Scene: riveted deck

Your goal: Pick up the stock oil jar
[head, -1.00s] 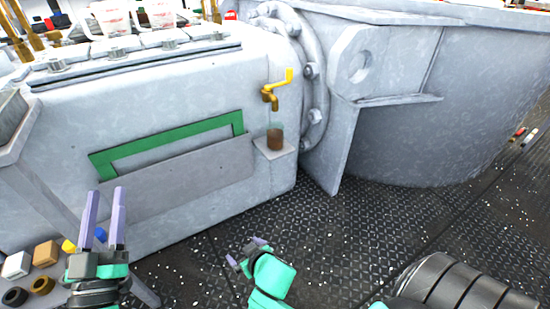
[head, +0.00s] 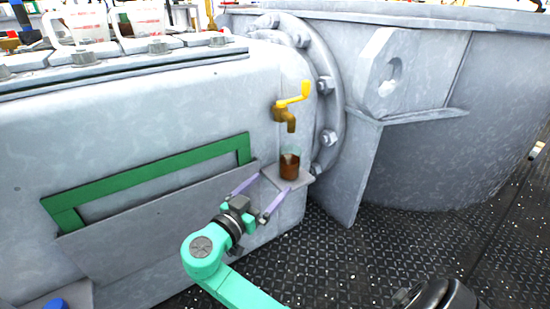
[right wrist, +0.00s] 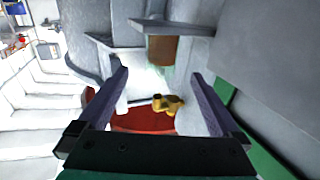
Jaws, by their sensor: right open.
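The stock oil jar (head: 289,168) is a small clear glass jar with dark brown oil in its lower part. It stands upright on a small grey ledge (head: 302,180) below a yellow tap (head: 286,112). My right gripper (head: 271,186) is open, its two lilac fingers pointing at the jar from the near left, with the tips just short of it. In the right wrist view the jar (right wrist: 162,50) appears upside down, beyond and between the open fingertips (right wrist: 160,76). Nothing is between the fingers. My left gripper is out of view.
The grey machine housing has a green-framed slot (head: 150,180) left of the jar. A bolted flange (head: 328,110) and a bracket plate (head: 365,150) stand to the right. Measuring jugs (head: 85,22) sit on top of the housing. The dark deck (head: 350,260) in front is clear.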

